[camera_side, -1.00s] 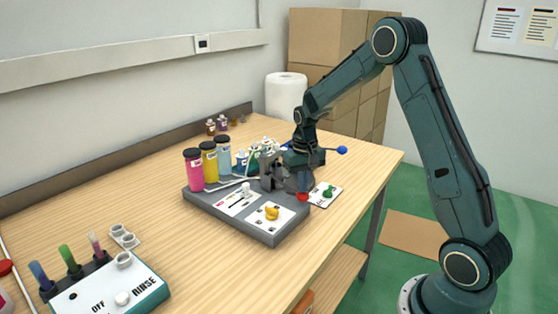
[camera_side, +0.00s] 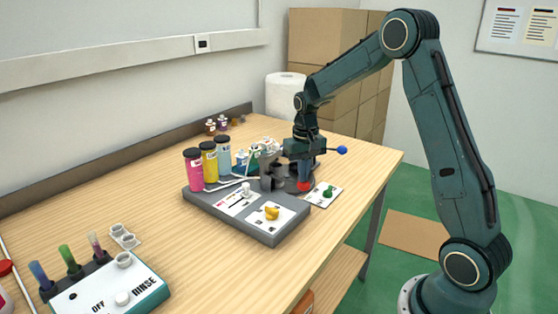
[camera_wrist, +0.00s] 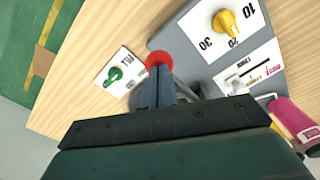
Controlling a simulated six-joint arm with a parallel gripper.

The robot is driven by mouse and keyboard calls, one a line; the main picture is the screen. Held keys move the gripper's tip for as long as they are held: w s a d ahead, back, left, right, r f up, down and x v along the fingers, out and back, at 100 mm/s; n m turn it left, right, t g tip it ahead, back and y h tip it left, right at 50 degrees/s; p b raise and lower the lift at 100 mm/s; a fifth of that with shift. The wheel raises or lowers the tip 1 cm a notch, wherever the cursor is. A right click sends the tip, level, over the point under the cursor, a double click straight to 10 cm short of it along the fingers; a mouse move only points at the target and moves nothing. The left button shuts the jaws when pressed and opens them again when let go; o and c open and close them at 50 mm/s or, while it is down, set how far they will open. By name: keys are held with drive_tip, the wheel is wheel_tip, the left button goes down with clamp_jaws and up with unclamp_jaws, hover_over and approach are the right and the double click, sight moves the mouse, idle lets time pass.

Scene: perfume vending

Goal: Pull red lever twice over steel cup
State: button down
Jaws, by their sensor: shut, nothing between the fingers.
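The red lever's round red knob (camera_side: 304,187) sits at the right end of the grey dispenser base (camera_side: 270,234). It also shows in the wrist view (camera_wrist: 158,59). My gripper (camera_side: 304,181) points down at the knob, fingers together and nothing held between them. In the wrist view my gripper's closed fingertips (camera_wrist: 159,68) lie right at the knob's near edge and appear to touch it; contact is not certain. A grey metal cylinder (camera_side: 278,171), possibly the steel cup, stands left of my gripper, partly hidden among dispenser parts.
A blue-knobbed lever (camera_side: 342,150) sticks out right of my gripper. Pink (camera_side: 194,172), yellow (camera_side: 209,164) and pale blue (camera_side: 223,155) bottles stand on the left. The base has a yellow dial (camera_side: 272,213); a green dial (camera_side: 327,192) lies close by.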

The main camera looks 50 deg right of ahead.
drive_tip(key=shift+r, duration=2.8)
drive_tip(key=shift+s+a+r, duration=0.2)
drive_tip(key=shift+a+r, duration=0.15)
drive_tip(key=s+a+r+n+t, duration=0.2)
drive_tip(key=s+a+r, duration=0.3)
drive_tip(key=s+a, duration=0.3)
drive_tip(key=s+a+r+n+t, duration=0.2)
drive_tip(key=s+a+r, duration=0.4)
drive_tip(key=s, duration=0.3)
drive_tip(key=s+a+f+n+t, duration=0.1)
drive_tip(key=s+a+n, duration=0.1)
drive_tip(key=s, duration=0.5)
drive_tip(key=shift+s+a+f+t, duration=0.15)
drive_tip(key=shift+s+f+t, duration=0.1)
drive_tip(key=shift+f+t, duration=0.1)
